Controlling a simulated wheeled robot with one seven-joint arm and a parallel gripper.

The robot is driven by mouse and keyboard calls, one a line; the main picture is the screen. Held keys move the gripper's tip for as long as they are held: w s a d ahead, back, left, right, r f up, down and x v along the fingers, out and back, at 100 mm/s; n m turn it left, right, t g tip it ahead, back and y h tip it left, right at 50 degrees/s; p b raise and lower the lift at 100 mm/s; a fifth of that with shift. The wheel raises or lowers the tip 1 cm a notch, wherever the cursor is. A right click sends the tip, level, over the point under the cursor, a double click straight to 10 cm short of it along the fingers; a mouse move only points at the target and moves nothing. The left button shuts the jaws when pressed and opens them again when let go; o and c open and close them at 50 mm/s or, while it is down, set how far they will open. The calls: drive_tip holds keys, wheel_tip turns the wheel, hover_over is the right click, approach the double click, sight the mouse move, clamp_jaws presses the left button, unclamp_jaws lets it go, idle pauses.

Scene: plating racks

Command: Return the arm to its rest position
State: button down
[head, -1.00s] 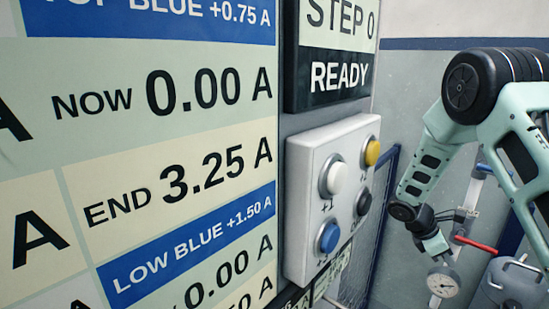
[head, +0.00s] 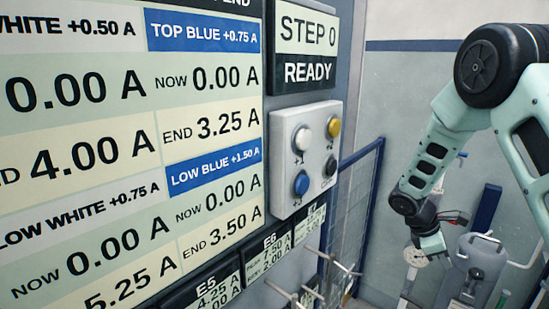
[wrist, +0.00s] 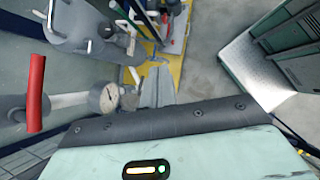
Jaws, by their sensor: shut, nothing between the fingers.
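My arm reaches down along the right side of the head view, bent at its joints. My gripper (head: 434,246) hangs at its lower end, pointing down, in front of a dial gauge and grey tank. In the wrist view my gripper (wrist: 157,86) shows as grey fingers beyond the pale green hand, shut with nothing held. It is clear of the button box (head: 306,158), which has white, yellow, blue and dark buttons. The display above it reads STEP 0, READY (head: 304,45).
A large readout board (head: 130,120) fills the left, with every visible NOW value at 0.00 A. A blue-framed mesh panel (head: 350,215) stands behind. A grey tank (head: 484,262), red handle (wrist: 36,92) and gauge (wrist: 109,97) are near my gripper. Grey floor (wrist: 205,40) lies open beyond.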

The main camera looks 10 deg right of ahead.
drive_tip(key=s+a+r+m+t+y, duration=0.35)
drive_tip(key=s+a+r+m, duration=0.2)
drive_tip(key=a, duration=0.35)
drive_tip(key=s+a+r+m+t+y, duration=0.2)
drive_tip(key=s+a+r+m+y, duration=0.25)
drive_tip(key=s+a+m, duration=0.35)
drive_tip(key=s+a+r+n+g, duration=0.1)
drive_tip(key=s+a+n, duration=0.3)
drive_tip(key=a, duration=0.5)
drive_tip(key=s+a+r+n+g, duration=0.1)
drive_tip(key=s+a+n+g, duration=0.1)
drive_tip(key=s+a+n, duration=0.3)
drive_tip(key=s+a, duration=0.2)
drive_tip(key=a, duration=0.2)
drive_tip(key=shift+s+h, duration=0.2)
drive_tip(key=shift+h, duration=0.1)
